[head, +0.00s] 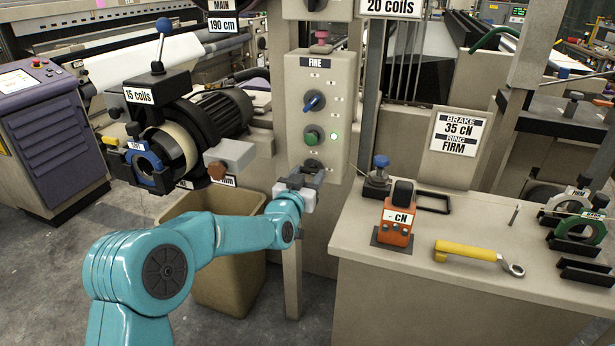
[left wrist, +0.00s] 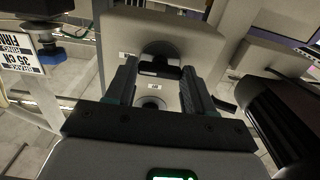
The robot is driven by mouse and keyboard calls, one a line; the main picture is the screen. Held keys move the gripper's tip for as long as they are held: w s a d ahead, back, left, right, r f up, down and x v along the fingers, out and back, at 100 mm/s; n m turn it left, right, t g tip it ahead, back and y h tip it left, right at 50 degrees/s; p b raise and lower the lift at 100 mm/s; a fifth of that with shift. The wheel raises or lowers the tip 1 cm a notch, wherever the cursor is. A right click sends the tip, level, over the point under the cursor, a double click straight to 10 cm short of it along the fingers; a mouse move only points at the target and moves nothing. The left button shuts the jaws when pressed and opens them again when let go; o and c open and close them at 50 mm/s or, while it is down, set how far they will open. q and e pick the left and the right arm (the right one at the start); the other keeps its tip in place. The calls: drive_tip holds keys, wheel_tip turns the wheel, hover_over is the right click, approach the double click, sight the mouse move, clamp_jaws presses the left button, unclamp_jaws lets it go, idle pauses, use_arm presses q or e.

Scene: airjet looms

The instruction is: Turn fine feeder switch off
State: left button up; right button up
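The FINE feeder panel (head: 341,95) is an upright beige box in the head view. It carries a blue knob (head: 314,102), a green button (head: 311,138) with a small lit green lamp (head: 334,135) beside it, and a dark switch (head: 312,165) at the bottom. My left gripper (head: 309,176) is in front of the panel's lower end and partly covers that switch. In the left wrist view, which looks upside down, my left gripper (left wrist: 160,82) is open, its fingers on either side of the black switch (left wrist: 160,68). I cannot tell whether they touch it. My right gripper is not in view.
A feeder (head: 185,130) labelled 15 coils stands left of the panel, above a tan bin (head: 226,270). On the right, a worktop (head: 370,228) holds an orange cN device (head: 397,218) and a yellow-handled wrench (head: 478,253). A red-topped knob (head: 320,38) sits above the panel.

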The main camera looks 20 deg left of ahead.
use_arm(q)
drive_tip(key=shift+f+n+b, duration=0.15)
drive_tip(key=shift+n+b, duration=0.25)
drive_tip(key=shift+b, duration=0.35)
drive_tip(key=n+b, duration=1.2)
drive_tip(key=b, duration=0.1)
drive_tip(key=shift+b, duration=0.3)
drive_tip(key=shift+n+b, duration=0.75)
drive_tip(key=shift+n, duration=0.45)
drive_tip(key=shift+n+b, duration=0.65)
drive_tip(key=shift+n, duration=0.75)
drive_tip(key=shift+r, duration=0.2)
